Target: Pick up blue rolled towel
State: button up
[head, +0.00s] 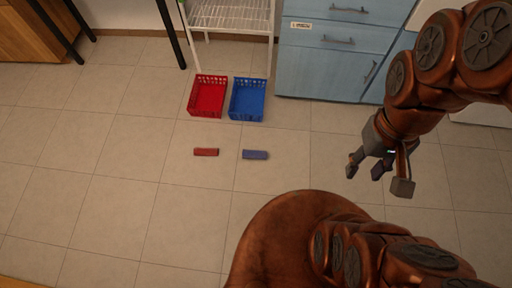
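A small blue rolled towel (255,155) lies flat on the tiled floor in the head view, near the middle of the picture. A red roll (206,152) of similar size lies to its left, apart from it. My gripper (378,178) is in the air to the right of the blue towel, well clear of it. Its fingers are spread apart, point down and left, and hold nothing.
A red basket (207,97) and a blue basket (247,100) stand on the floor behind the rolls. A white wire rack (229,17) and blue drawers (335,60) stand behind them. Black legs show at top left. The floor around the rolls is clear.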

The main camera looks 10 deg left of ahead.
aim_at(246, 153)
jog(key=z, duration=1.55)
jog(key=i, duration=0.6)
jog(key=u, duration=3.5)
